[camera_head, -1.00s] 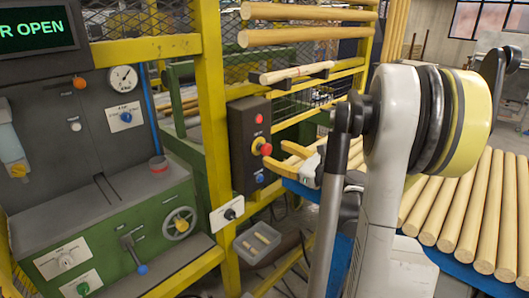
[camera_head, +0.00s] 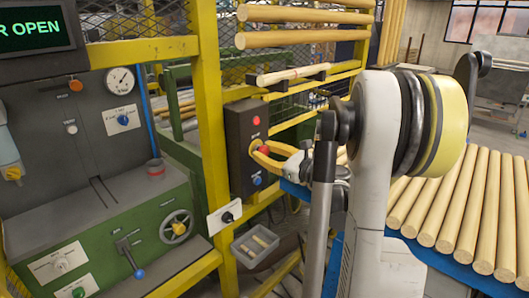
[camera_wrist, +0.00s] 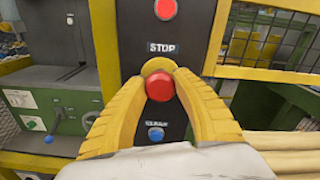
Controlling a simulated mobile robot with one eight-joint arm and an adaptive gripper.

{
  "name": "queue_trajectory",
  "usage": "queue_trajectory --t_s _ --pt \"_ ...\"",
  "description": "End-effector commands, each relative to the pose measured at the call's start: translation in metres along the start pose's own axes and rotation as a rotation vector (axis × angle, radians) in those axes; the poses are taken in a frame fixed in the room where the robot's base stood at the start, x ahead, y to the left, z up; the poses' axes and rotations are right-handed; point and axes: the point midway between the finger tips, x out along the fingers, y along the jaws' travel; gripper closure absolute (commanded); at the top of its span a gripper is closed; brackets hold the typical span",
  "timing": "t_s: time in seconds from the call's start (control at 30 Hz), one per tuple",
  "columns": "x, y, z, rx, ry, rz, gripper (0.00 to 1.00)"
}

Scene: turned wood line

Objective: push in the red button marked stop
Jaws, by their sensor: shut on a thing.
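The red stop button (camera_wrist: 159,87) sits under a "STOP" label on a dark upright control box (camera_head: 238,140). In the wrist view it is a round red cap on a yellow surround. My gripper (camera_head: 255,150) reaches the box from the right. Its two yellow fingers (camera_wrist: 158,72) curve around the button, with the tips close together at its upper edge. The fingers appear shut on the button. How far the button is pressed in cannot be told.
Another red button or lamp (camera_wrist: 166,9) is above the label, and a blue button (camera_wrist: 156,134) is below. A yellow post (camera_head: 211,120) stands left of the box. A grey bin (camera_head: 254,246) hangs below. Wooden rods (camera_head: 470,200) lie at the right.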

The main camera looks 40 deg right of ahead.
Motion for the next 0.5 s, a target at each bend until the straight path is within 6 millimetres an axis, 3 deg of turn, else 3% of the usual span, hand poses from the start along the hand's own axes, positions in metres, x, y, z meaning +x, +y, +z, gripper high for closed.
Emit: queue_trajectory --t_s 0.23,0.47,0.5 --pt "0.018 0.000 0.000 0.000 -0.001 0.001 1.00" --pt "0.019 -0.001 0.001 0.001 -0.002 0.000 1.00" --pt "0.019 -0.001 0.001 0.001 -0.002 0.000 0.52"
